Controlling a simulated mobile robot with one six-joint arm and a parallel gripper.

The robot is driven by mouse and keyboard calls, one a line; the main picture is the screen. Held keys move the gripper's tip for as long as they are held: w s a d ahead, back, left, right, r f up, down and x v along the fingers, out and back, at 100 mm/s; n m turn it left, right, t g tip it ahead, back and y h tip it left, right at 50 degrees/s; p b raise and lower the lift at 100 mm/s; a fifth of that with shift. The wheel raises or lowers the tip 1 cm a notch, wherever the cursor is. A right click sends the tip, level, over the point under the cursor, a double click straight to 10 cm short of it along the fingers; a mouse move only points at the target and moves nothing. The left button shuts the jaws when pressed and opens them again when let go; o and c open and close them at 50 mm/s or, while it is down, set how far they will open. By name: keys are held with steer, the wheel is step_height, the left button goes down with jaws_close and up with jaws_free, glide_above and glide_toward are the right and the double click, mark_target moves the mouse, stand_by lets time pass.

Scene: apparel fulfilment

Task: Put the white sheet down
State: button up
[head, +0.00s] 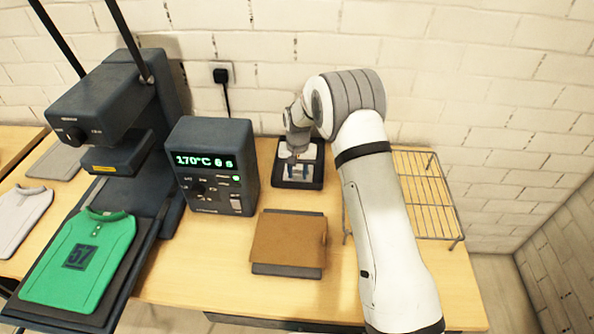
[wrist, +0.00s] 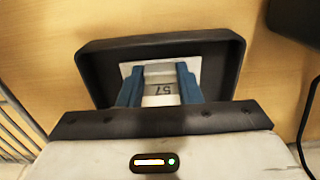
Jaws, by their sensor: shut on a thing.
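My gripper (head: 299,172) is over a black tray (head: 318,183) at the back of the table. In the wrist view its two blue fingers (wrist: 159,88) point down into the tray (wrist: 90,62). They are shut on a white sheet (wrist: 160,68) marked 57, which lies in or just above the tray; I cannot tell whether it touches the tray floor. In the head view part of the white sheet (head: 299,181) shows around the fingers.
A heat press (head: 118,110) with a green shirt (head: 80,262) marked 57 stands left. Beside it is a control box (head: 212,165) reading 170°C. A brown pad (head: 288,240) lies in front of the tray. A wire rack (head: 425,190) is right of my arm.

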steer(key=shift+f, duration=0.1)
steer(key=o, duration=1.1)
step_height(320, 180, up, 12)
steer(key=b, duration=0.2)
steer(key=s+d+r, duration=0.7)
steer(key=r, duration=0.2)
steer(key=s+d+r+t, duration=0.1)
steer(key=s+d+r, duration=0.25)
steer(key=s, duration=0.55)
steer(key=s+d+r+t, duration=0.1)
steer(key=s+d+r, duration=0.2)
steer(key=s+d, duration=0.35)
steer(key=s+d+f+t, duration=0.1)
steer(key=s+d+f, duration=0.1)
steer(key=s, duration=1.1)
steer(key=shift+s+f, duration=0.15)
steer(key=shift+f, duration=0.1)
